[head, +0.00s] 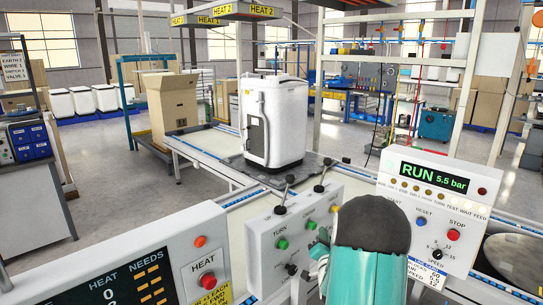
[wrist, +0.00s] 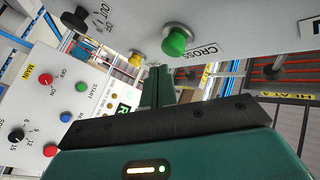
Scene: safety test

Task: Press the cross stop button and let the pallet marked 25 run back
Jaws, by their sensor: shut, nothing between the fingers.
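A green button (wrist: 176,40) beside the label CROSS sits on a white panel in the wrist view. A yellow button (wrist: 136,60) lies farther along the same panel. My gripper (wrist: 159,72) is shut and empty. Its fingertips appear just below the green button in the picture; I see no contact. In the head view my teal arm covers part of the lever panel (head: 262,255), and the fingertips cannot be made out. A white appliance (head: 273,120) stands upright on a dark pallet (head: 300,177) on the conveyor. No mark 25 is legible.
A main panel (head: 402,172) at right reads RUN 5.5 bar, with a red STOP button (head: 453,235) and a blue RESET button (head: 421,222). Levers (head: 288,184) stick up above the lever panel. A heat panel (head: 130,280) stands at front left. A box (head: 172,105) stands behind.

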